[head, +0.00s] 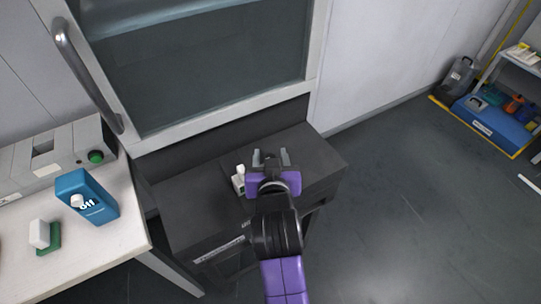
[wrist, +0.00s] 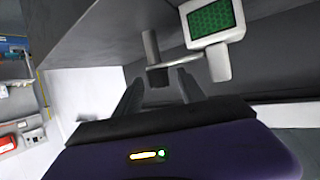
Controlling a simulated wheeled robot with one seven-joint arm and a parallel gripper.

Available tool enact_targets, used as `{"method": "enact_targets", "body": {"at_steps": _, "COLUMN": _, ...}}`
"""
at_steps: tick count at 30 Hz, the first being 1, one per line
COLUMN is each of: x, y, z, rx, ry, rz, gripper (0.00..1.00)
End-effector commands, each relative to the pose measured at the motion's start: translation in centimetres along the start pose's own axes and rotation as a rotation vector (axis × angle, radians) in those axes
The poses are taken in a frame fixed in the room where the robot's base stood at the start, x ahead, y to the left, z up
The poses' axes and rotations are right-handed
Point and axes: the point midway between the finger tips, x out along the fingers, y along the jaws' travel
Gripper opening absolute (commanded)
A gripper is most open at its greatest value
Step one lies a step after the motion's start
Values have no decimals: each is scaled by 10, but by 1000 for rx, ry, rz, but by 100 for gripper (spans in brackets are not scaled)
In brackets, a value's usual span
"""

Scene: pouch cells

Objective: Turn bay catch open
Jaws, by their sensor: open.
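My gripper (head: 271,156) is over the dark cabinet top, its jaws apart and nothing visible between them. In the wrist view its two fingers (wrist: 160,90) point toward a grey bar with an upright post (wrist: 150,46), which may be the bay catch; I cannot tell for sure. The bar lies just beyond the fingertips, and I cannot tell whether they touch. Beside it is a pale fitting with a green patterned panel (wrist: 211,19). In the head view a small white piece (head: 238,181) shows left of my gripper; my arm hides part of the cabinet.
The dark cabinet (head: 190,205) stands below a large glazed door with a grey handle (head: 84,70). Open floor (head: 420,220) lies at right.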

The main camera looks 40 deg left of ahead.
Motion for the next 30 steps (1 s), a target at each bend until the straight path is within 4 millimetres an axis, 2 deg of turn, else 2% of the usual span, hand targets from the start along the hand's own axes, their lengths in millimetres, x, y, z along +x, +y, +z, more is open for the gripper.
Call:
{"method": "enact_targets", "body": {"at_steps": 2, "x": 0, "y": 0, "z": 0, "rx": 0, "ry": 0, "rz": 0, "gripper": 47}}
{"method": "enact_targets", "body": {"at_steps": 3, "x": 0, "y": 0, "z": 0, "rx": 0, "ry": 1, "rz": 0, "gripper": 43}}
{"method": "enact_targets", "body": {"at_steps": 9, "x": 0, "y": 0, "z": 0, "rx": 0, "ry": 1, "rz": 0, "gripper": 4}}
{"method": "enact_targets", "body": {"at_steps": 10, "x": 0, "y": 0, "z": 0, "rx": 0, "ry": 1, "rz": 0, "gripper": 0}}
{"method": "enact_targets", "body": {"at_steps": 20, "x": -1, "y": 1, "z": -1, "rx": -7, "ry": 0, "rz": -20, "gripper": 0}}
{"method": "enact_targets", "body": {"at_steps": 30, "x": 0, "y": 4, "z": -2, "rx": -69, "ry": 3, "rz": -175, "gripper": 0}}
